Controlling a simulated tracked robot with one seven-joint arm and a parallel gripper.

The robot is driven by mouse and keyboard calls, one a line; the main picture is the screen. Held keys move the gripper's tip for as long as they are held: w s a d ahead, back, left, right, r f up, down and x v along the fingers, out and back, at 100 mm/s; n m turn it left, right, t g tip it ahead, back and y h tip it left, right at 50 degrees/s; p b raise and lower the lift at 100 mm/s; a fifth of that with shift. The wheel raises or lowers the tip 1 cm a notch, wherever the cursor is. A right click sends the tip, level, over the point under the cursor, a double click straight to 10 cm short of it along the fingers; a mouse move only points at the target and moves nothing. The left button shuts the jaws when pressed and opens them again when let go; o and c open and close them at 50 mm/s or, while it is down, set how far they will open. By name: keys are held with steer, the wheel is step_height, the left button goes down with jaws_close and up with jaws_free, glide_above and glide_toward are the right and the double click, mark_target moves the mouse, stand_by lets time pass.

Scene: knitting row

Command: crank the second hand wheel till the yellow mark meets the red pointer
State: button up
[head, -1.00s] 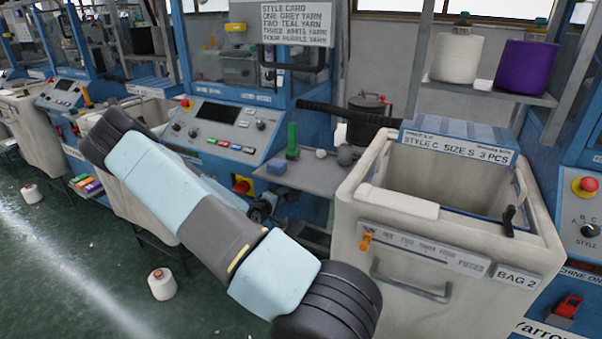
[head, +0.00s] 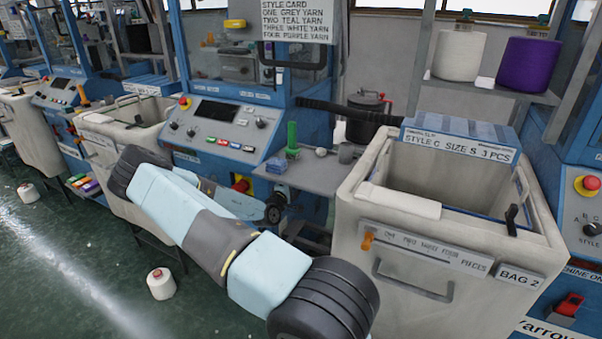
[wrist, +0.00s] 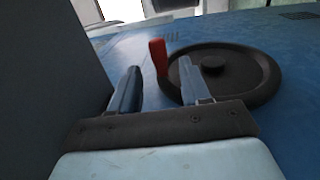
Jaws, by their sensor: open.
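In the wrist view a dark round hand wheel (wrist: 238,76) with a raised hub lies against a blue machine face. A red upright peg, seemingly its crank handle (wrist: 157,55), stands at the wheel's left rim. My gripper (wrist: 159,70) is open. The peg shows in the gap between its two fingers, apparently beyond the tips; no contact can be made out. The right finger overlaps the wheel's near edge in the picture. I cannot make out a yellow mark or a separate red pointer. In the head view my arm hides most of this area; a small dark round part (head: 273,211) shows beside it.
A grey shelf (head: 318,178) with small items juts out right of my arm. A cream bin labelled BAG 2 (head: 395,222) stands at the right. A red-and-yellow button (head: 241,184) is above my arm. A white yarn cone (head: 161,284) stands on the floor.

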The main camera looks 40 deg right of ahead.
steer(key=x, duration=0.7)
steer(key=shift+a, duration=0.1)
steer(key=shift+f, duration=0.1)
jaws_close()
stand_by(0.4)
